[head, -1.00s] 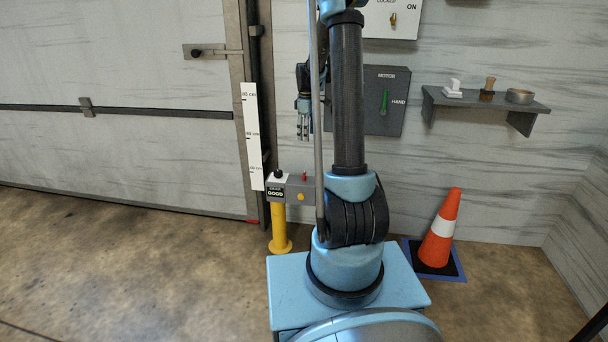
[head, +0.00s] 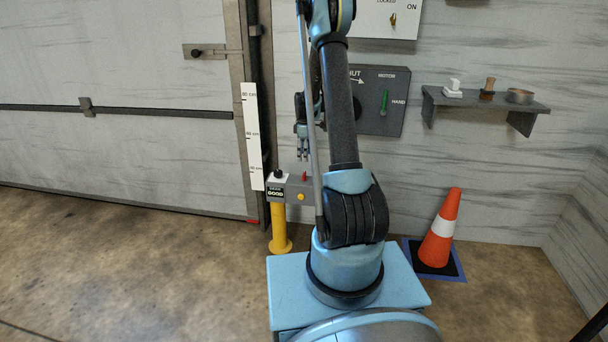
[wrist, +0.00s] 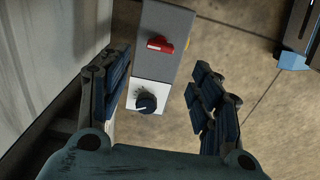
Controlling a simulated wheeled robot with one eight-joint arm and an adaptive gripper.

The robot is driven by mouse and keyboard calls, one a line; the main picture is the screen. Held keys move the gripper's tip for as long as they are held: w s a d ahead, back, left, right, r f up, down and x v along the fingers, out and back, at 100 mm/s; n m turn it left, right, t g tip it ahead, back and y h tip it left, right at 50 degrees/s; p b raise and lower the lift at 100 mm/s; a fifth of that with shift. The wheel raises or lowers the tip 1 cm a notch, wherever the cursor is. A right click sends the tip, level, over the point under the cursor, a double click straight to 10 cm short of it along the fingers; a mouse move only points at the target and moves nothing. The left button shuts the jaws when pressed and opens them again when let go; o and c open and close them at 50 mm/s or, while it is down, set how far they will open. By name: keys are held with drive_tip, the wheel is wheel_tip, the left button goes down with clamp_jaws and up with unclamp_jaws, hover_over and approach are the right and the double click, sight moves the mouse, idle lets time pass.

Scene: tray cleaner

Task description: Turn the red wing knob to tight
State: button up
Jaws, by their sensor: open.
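The red wing knob (wrist: 160,44) sits on top of a grey box (wrist: 166,20) in the wrist view, ahead of my open fingers. My gripper (head: 303,157) hangs pointing down just above the knob in the head view. In the wrist view my gripper (wrist: 160,92) has its two fingers wide apart with nothing between them but the box below. Any tight marking near the knob is too small to read.
The sliding door (head: 120,80) stands left, a wall panel (head: 385,95) behind, and a cone (head: 440,228) on the floor at right.

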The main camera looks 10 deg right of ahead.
sight(304, 173)
wheel_tip(304, 173, down, 10)
drive_tip(key=shift+f, duration=0.1)
idle(0.4)
drive_tip(key=c, duration=1.1)
